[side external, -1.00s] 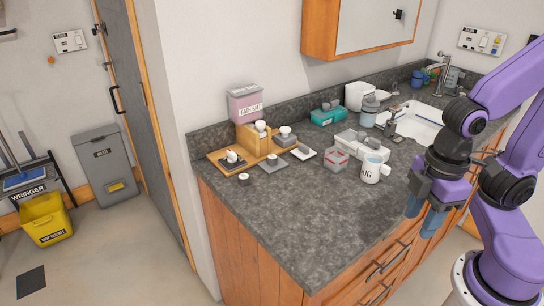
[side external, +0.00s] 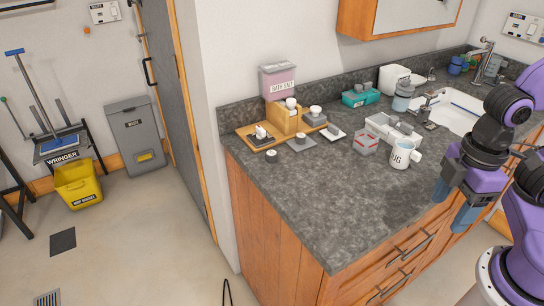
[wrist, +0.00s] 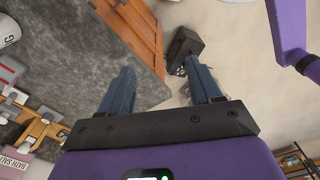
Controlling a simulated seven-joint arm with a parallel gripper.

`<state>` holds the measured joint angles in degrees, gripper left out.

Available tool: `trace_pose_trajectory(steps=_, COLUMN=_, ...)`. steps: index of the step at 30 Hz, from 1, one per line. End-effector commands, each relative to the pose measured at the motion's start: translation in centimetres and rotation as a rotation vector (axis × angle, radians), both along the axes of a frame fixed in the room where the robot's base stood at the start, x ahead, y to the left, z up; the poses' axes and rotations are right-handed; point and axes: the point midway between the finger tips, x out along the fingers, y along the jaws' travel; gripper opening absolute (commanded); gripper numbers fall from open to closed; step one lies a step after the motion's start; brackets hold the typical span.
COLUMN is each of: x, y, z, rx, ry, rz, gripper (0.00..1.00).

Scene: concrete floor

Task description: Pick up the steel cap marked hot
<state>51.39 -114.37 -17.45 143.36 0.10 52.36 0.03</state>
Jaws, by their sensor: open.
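No marking reading "hot" is legible, so I cannot tell which piece is the steel cap. Candidates in the side view are a small grey capped piece (side external: 271,156) on the bare counter in front of the wooden tray, and a small dark piece on a grey square plate (side external: 310,144). Another small grey piece sits on a white dish (side external: 340,137). My gripper (side external: 453,205) is open and empty, fingers down, at the counter's front edge to the right, well apart from these pieces. In the wrist view its two blue fingers (wrist: 162,88) are spread with nothing between them.
A white mug (side external: 401,157) and a clear red-marked box (side external: 366,143) stand between my gripper and the small pieces. Behind are a wooden tray (side external: 243,131), a bath salt container (side external: 278,82), a teal tissue box (side external: 361,95) and a sink (side external: 455,111). The front counter is clear.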

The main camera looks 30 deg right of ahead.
Motion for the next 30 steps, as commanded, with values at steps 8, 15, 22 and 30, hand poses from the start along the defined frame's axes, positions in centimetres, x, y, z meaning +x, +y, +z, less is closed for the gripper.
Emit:
trace_pose_trajectory(steps=8, x=0.1, y=0.1, z=0.0, rx=0.0, ry=0.0, rz=0.0, gripper=0.63)
trace_pose_trajectory(steps=15, x=3.9, y=3.1, z=1.5, rx=0.003, ry=0.004, rz=0.014, gripper=0.63)
trace_pose_trajectory(steps=22, x=11.5, y=7.7, z=3.6, rx=0.013, ry=0.008, rz=0.053, gripper=0.63)
trace_pose_trajectory(steps=30, x=21.0, y=11.1, z=5.0, rx=0.029, ry=0.012, rz=0.104, gripper=0.63)
